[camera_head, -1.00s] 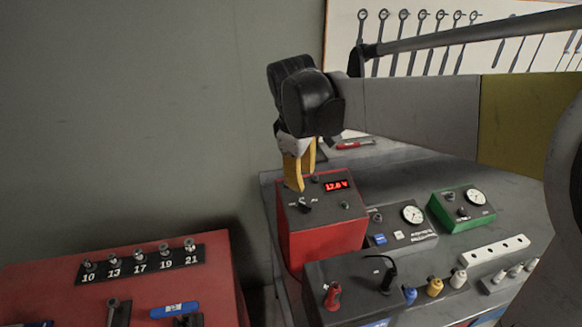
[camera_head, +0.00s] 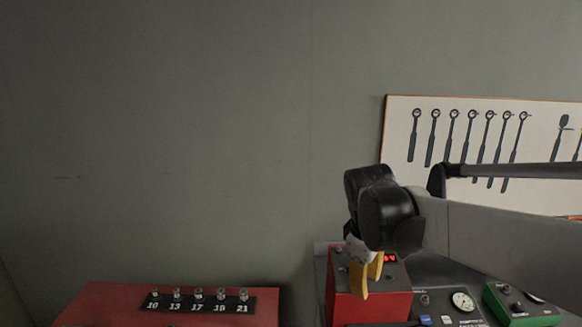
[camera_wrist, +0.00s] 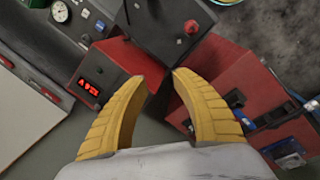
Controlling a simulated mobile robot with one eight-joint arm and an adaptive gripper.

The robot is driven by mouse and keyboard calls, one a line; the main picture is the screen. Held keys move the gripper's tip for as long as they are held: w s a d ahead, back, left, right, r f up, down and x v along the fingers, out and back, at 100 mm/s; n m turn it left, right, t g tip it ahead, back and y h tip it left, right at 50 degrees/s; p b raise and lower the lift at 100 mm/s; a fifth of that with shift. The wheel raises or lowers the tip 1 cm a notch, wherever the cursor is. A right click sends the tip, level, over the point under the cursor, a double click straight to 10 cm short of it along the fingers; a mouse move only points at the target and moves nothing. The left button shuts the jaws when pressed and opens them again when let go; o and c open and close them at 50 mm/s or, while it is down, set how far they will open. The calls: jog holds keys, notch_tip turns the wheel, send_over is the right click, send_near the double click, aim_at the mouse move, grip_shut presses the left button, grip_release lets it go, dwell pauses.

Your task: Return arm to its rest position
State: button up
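My arm reaches in from the right edge of the head view. My gripper (camera_head: 369,285) hangs at its end with yellow fingers pointing down, in front of the red power supply box (camera_head: 369,307). In the wrist view my gripper (camera_wrist: 162,76) shows two curved yellow fingers with a gap between their tips and nothing held. The red box with its lit display (camera_wrist: 90,91) lies beyond the left finger. In the head view the gripper hides part of the box's top and display.
A red cabinet with a numbered socket rail (camera_head: 198,303) stands at lower left. A gauge box (camera_head: 449,305) and green gauge box (camera_head: 519,306) stand right of the power supply. A tool board (camera_head: 470,140) hangs on the wall. Open room lies left of the arm.

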jog(key=s+f+m+b, duration=0.1)
jog(key=s+b, duration=0.1)
jog(key=s+d+f+m+t+b, duration=0.1)
jog(key=s+f+b, duration=0.1)
jog(key=s, duration=0.1)
jog(key=s+f+m+t+y+b, duration=0.1)
jog(key=s+f+m+b, duration=0.1)
jog(key=shift+s+d+f, duration=0.2)
jog(key=shift+s+d, duration=0.1)
jog(key=shift+s, duration=0.05)
jog(key=s+f+m+t+b, duration=0.3)
jog(key=s+f+m+b, duration=0.3)
jog(key=f, duration=0.5)
jog(key=s+d+b, duration=0.1)
jog(key=s+b, duration=0.1)
jog(key=s, duration=0.1)
jog(key=shift+y, duration=0.3)
